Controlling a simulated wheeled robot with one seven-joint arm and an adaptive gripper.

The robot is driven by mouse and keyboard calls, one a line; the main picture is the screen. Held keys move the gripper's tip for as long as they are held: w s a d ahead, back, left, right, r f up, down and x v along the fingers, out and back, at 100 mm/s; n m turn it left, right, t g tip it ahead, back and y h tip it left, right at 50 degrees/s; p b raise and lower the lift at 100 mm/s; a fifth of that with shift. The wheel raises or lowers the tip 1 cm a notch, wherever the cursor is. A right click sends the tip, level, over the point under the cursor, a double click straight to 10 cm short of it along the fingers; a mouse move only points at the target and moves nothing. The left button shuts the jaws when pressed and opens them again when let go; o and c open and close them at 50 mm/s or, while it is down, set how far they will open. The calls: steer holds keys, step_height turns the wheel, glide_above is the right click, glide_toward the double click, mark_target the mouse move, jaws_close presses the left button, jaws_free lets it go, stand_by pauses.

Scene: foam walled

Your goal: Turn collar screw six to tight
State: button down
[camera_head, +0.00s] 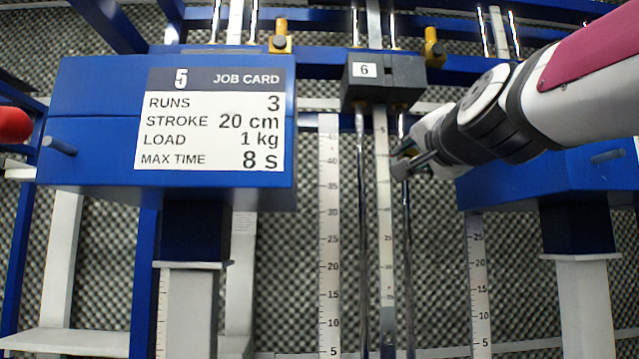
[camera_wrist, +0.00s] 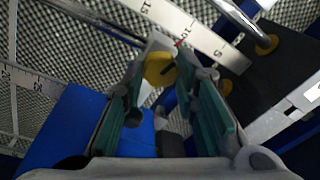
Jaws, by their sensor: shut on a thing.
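The black block labelled 6 (camera_head: 385,80) sits on twin rods at the top centre of the head view; its dark body also shows at the right of the wrist view (camera_wrist: 262,85). My gripper (camera_head: 402,168) is below it, beside the right rod. In the wrist view, a round yellow screw head (camera_wrist: 159,69) with a dark mark lies between the fingertips of my gripper (camera_wrist: 163,62). The green-padded fingers are closed on it. In the head view my gripper hides this screw head. I cannot tell from these views how tight it is.
A blue box with job card 5 (camera_head: 215,118) stands at left, and another blue box (camera_head: 560,185) lies under my arm. White rulers (camera_head: 330,235) run beside the rods. Yellow fittings (camera_head: 280,40) are on the top rail. A red knob (camera_head: 14,125) is at far left.

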steer(key=m+p, duration=0.1)
steer(key=m, duration=0.1)
steer(key=m+p, duration=0.2)
steer(key=shift+s+r+h, duration=0.15)
steer(key=shift+r+h, duration=0.05)
steer(key=shift+h, duration=0.2)
steer(key=m+p, duration=0.4)
steer(key=m, duration=0.1)
steer(key=shift+g+h, duration=0.3)
steer(key=shift+g, duration=0.1)
steer(key=m+p, duration=0.2)
steer(key=m, duration=0.1)
steer(key=shift+a+f+m, duration=0.1)
steer(key=shift+a+m, duration=0.05)
steer(key=shift+m, duration=0.25)
steer(key=shift+m+g+p, duration=0.4)
steer(key=shift+m+p, duration=0.3)
steer(key=shift+m, duration=1)
steer(key=c, duration=1.2)
jaws_free()
steer(key=shift+w, duration=0.2)
steer(key=shift+c, duration=0.2)
